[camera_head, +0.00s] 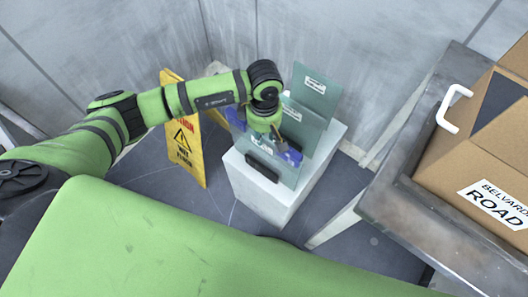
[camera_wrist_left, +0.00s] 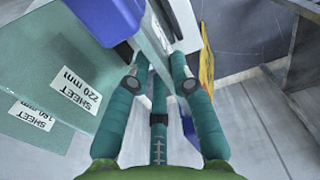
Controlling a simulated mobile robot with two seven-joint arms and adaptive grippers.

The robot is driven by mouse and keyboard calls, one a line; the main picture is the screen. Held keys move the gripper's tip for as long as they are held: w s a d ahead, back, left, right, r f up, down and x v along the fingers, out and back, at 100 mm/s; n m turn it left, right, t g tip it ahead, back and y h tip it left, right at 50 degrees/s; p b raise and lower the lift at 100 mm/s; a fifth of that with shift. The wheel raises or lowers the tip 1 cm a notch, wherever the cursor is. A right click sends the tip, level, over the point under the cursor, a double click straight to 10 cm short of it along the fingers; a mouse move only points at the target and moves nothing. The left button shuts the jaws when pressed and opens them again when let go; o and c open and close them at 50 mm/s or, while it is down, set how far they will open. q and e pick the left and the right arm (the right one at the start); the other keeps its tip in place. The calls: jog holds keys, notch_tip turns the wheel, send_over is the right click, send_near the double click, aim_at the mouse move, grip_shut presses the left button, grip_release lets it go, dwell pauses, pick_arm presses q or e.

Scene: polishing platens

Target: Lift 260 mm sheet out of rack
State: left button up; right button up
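A rack with blue parts (camera_head: 293,156) holds several upright greenish glass sheets. The tall rear sheet (camera_head: 318,99) and a middle sheet (camera_head: 304,127) carry white labels, too small to read here. The wrist view shows labels reading SHEET 220 mm (camera_wrist_left: 76,90) and SHEET 180 mm (camera_wrist_left: 38,115); no 260 mm label is readable. My left gripper (camera_head: 277,137) is down at the rack among the sheets. In the wrist view its teal fingers (camera_wrist_left: 159,62) stand apart with a sheet's edge around their tips; contact cannot be told. My right gripper is out of view.
The rack stands on a white pedestal (camera_head: 266,200). A yellow wet-floor sign (camera_head: 186,150) is to its left, walls behind.

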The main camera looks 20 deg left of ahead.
pick_arm(q)
jog(key=shift+w+r, duration=0.2)
jog(key=shift+r, duration=0.1)
grip_shut()
notch_tip(320, 180, up, 8)
jog(key=p, duration=0.5)
dwell(1.0)
jog(key=shift+r, duration=0.1)
